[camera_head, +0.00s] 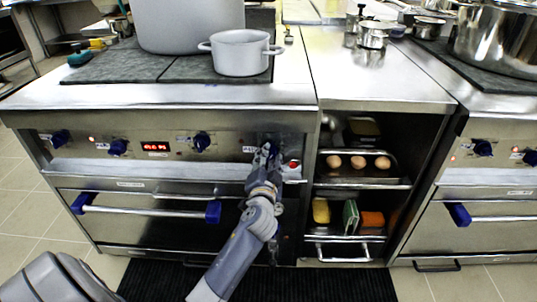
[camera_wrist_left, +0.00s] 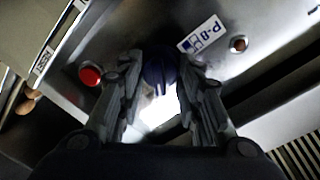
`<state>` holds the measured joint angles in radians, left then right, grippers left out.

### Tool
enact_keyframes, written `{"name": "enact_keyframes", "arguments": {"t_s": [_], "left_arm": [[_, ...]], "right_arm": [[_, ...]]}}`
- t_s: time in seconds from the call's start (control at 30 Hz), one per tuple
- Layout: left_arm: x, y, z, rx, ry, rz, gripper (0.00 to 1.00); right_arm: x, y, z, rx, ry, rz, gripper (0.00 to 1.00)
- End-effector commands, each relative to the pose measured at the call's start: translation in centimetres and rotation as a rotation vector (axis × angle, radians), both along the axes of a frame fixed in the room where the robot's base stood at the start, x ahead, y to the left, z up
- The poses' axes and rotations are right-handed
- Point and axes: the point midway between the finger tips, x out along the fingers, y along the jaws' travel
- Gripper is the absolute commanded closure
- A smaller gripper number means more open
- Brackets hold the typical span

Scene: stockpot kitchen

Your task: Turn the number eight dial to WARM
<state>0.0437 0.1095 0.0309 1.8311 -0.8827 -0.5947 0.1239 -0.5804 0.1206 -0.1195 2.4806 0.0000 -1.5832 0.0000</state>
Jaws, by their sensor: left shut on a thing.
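The number eight dial (camera_wrist_left: 158,72) is a dark blue knob on the steel front panel, in the left wrist view. Its label (camera_wrist_left: 202,35), reading P-8, is beside it. My left gripper (camera_wrist_left: 160,100) is shut on the dial, with one finger on each side. In the head view my left gripper (camera_head: 264,160) is at the right end of the stove's panel and mostly hides this dial. The dial's pointer and the WARM mark cannot be made out. My right gripper is not in view.
A red button (camera_wrist_left: 90,75) is close beside the left gripper. Other blue dials (camera_head: 201,142) and a red display (camera_head: 155,147) line the panel. The oven handle (camera_head: 150,210) sticks out below. An open shelf with eggs (camera_head: 358,162) stands to the right.

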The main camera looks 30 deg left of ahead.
Motion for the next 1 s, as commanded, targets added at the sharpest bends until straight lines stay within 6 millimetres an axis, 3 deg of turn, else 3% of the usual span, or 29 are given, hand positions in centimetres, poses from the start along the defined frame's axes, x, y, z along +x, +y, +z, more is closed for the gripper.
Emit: {"name": "enact_keyframes", "arguments": {"t_s": [0.2,0.3,0.53,1.0], "left_arm": [[0.0,-0.1,0.2,0.115,0.073,-0.001,0.91],[0.0,-0.1,0.2,0.167,0.103,-0.001,0.91],[0.1,-0.1,0.1,0.254,0.157,-0.002,0.91],[0.1,-0.1,0.0,0.3,0.184,-0.002,0.91]], "right_arm": [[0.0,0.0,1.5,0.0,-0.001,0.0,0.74],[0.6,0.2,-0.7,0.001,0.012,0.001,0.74],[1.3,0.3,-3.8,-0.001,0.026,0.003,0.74],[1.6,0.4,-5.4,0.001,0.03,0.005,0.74]]}}
